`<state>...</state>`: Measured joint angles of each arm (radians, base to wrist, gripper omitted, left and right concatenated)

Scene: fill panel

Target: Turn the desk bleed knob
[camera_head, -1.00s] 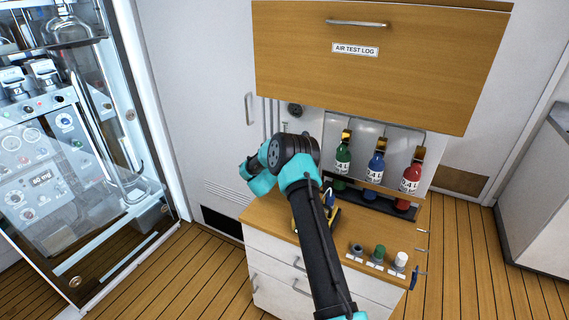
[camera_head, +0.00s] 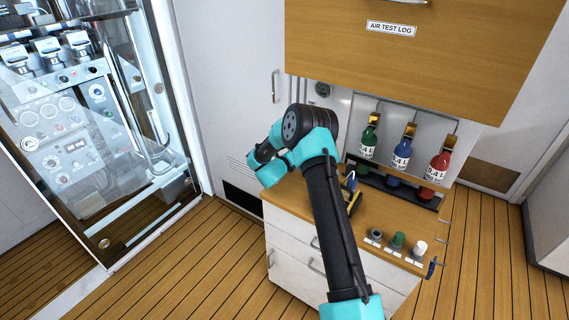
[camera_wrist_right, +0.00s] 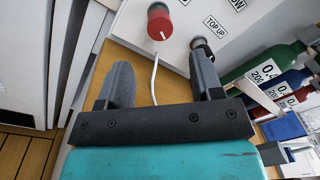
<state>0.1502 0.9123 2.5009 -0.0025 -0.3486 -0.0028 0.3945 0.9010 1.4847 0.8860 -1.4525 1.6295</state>
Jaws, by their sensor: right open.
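In the right wrist view a red round knob (camera_wrist_right: 159,24) stands out from a white panel (camera_wrist_right: 185,20), beyond my right gripper (camera_wrist_right: 162,70). The gripper is open and empty, its fingers apart. A dark knob (camera_wrist_right: 199,44) sits right of the red knob, just past the right fingertip, beside a "TOP UP" label. I cannot read a bleed label on either knob. My left gripper is not in view.
A glass-fronted instrument cabinet (camera_head: 100,110) is at left. A pale cord (camera_wrist_right: 154,75) hangs below the red knob.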

